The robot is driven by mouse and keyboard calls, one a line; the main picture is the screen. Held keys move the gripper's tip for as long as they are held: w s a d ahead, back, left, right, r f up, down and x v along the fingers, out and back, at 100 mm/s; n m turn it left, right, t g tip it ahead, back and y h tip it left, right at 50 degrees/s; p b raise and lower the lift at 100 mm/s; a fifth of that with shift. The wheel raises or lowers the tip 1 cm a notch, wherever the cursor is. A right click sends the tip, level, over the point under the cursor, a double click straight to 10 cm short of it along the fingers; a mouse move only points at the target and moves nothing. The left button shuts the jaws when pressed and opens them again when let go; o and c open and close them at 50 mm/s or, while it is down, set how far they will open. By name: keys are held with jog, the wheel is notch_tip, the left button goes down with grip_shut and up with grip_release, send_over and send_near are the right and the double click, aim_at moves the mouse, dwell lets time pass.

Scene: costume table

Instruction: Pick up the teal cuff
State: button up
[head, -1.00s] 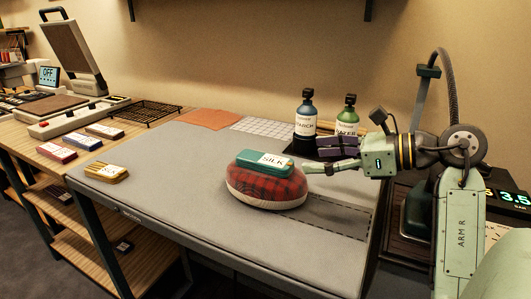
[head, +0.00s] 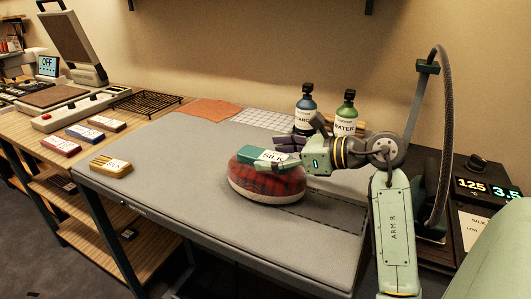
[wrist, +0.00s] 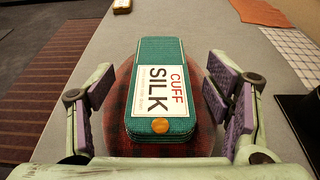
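The teal cuff (head: 257,154) lies on top of a red plaid pressing cushion (head: 265,183) on the grey table. In the wrist view the teal cuff (wrist: 157,85) shows a white label reading "CUFF SILK" and an orange button at its near end. My gripper (head: 272,153) is at the cuff, reaching in from the right. In the wrist view my gripper (wrist: 160,100) is open, with one purple-padded finger on each side of the cuff. Gaps show between both pads and the cuff. The plaid cushion (wrist: 118,140) shows beneath it.
A yellow cuff-like block (head: 111,167) lies at the table's left edge. Blue (head: 306,110) and green (head: 345,114) bottles stand behind my gripper. A black rack (head: 148,103) and an orange cloth (head: 209,112) lie further back.

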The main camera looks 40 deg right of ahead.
jog(key=shift+a+f, duration=0.1)
jog(key=shift+f, duration=0.1)
jog(key=c, duration=1.3)
